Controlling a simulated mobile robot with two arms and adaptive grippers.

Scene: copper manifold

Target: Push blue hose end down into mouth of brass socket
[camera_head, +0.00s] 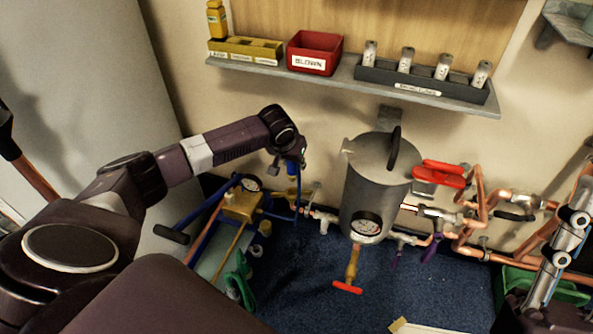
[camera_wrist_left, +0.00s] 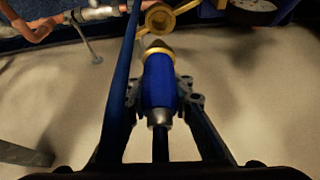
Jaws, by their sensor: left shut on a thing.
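My left gripper (camera_wrist_left: 160,102) is shut on the blue hose end (camera_wrist_left: 160,80), which sits between its two fingers in the left wrist view. The hose end has a brass-coloured tip and a silver collar. The brass socket (camera_wrist_left: 158,18) shows as a ring with a dark mouth just beyond the tip. The tip looks close to the ring; I cannot tell whether they touch. In the head view the blue hose end (camera_head: 291,168) is small below my left wrist, and the fingers are mostly hidden.
A grey canister (camera_head: 372,190) stands right of the left gripper. A pump with a brass block (camera_head: 243,206) and gauge is to the left. Copper pipes (camera_head: 470,240) run at the right. A shelf (camera_head: 340,77) with a red bin (camera_head: 314,52) is above.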

